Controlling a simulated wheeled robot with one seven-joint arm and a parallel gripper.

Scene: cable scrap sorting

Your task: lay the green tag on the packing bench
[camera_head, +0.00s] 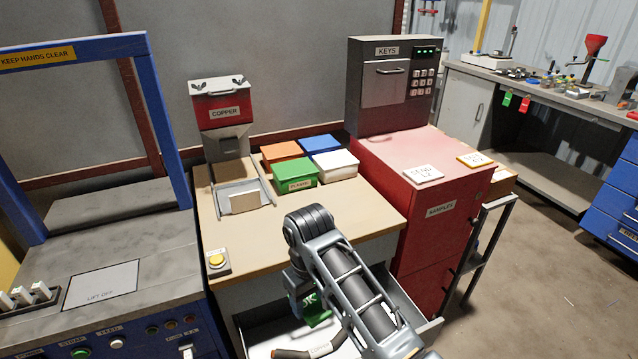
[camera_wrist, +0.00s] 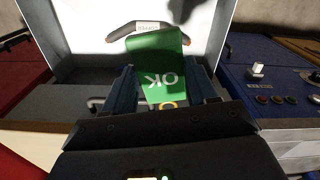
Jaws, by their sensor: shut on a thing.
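My gripper (camera_wrist: 162,84) is shut on a green tag (camera_wrist: 162,62) marked "OK", held between the two dark blue fingers in the wrist view. In the head view the green tag (camera_head: 318,316) shows partly behind my arm, above an open white drawer (camera_head: 262,336). The drawer is at the front of a wooden-topped bench (camera_head: 352,218). No label marks this as the packing bench. The bench top lies above and behind the tag in the picture.
A dark cable piece with a label (camera_head: 318,351) lies in the drawer. Coloured boxes (camera_head: 296,185), a tray (camera_head: 226,206) and a yellow button (camera_head: 217,260) stand on the bench. A red cabinet (camera_head: 440,235) stands right. Other green (camera_head: 507,98) and red tags (camera_head: 525,103) hang at the far workbench.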

